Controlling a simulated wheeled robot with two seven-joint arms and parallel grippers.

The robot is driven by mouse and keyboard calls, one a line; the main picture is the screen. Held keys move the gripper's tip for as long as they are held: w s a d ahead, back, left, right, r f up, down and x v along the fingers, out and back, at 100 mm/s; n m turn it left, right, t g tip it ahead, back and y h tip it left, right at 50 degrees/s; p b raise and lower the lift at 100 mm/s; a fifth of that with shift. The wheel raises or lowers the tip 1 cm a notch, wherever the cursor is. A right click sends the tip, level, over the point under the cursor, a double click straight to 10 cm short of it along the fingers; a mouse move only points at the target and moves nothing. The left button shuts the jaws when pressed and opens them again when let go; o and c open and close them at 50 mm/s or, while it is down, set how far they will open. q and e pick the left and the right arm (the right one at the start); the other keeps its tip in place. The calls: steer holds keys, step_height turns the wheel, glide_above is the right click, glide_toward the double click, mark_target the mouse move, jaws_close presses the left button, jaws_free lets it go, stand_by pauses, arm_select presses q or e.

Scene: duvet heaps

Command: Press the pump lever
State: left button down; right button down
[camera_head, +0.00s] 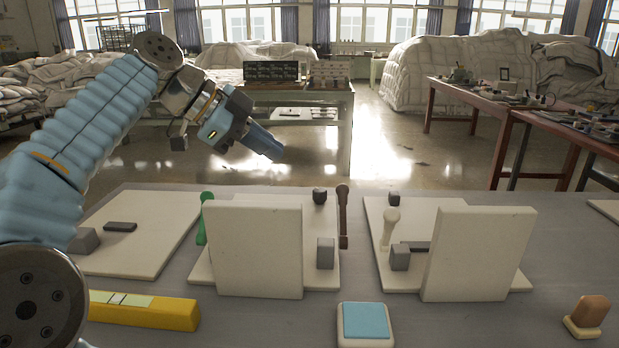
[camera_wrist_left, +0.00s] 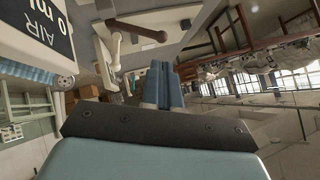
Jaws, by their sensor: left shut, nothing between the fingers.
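I cannot tell for sure which thing is the pump lever. Three upright handles stand on the pale boards in the head view: a green one (camera_head: 205,217), a dark brown one (camera_head: 343,215) and a cream one (camera_head: 390,228). My left gripper (camera_head: 272,153) is shut and empty, held in the air above and behind the boards, apart from all handles. Its fingers show in the left wrist view (camera_wrist_left: 159,84). My right gripper is out of view.
Two upright cream plates (camera_head: 254,250) (camera_head: 478,254) hide parts of their boards. A yellow block (camera_head: 145,311), a blue-topped square (camera_head: 366,321) and a brown-topped piece (camera_head: 588,311) lie on the grey table (camera_head: 480,325). Duvet heaps (camera_head: 465,72) and other tables stand behind.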

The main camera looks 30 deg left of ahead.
mark_target(338, 192)
arm_select(q)
steer(key=shift+s+d+r+m+t, duration=0.15)
steer(key=shift+s+d+t, duration=0.1)
steer(key=shift+s, duration=0.15)
steer(key=shift+s+d+r+m+t, duration=0.1)
steer(key=shift+s+d+m+t, duration=0.05)
steer(key=shift+s+d, duration=0.15)
steer(key=x, duration=1.4)
steer(key=shift+s+a+f, duration=0.1)
steer(key=shift+a+f, duration=0.1)
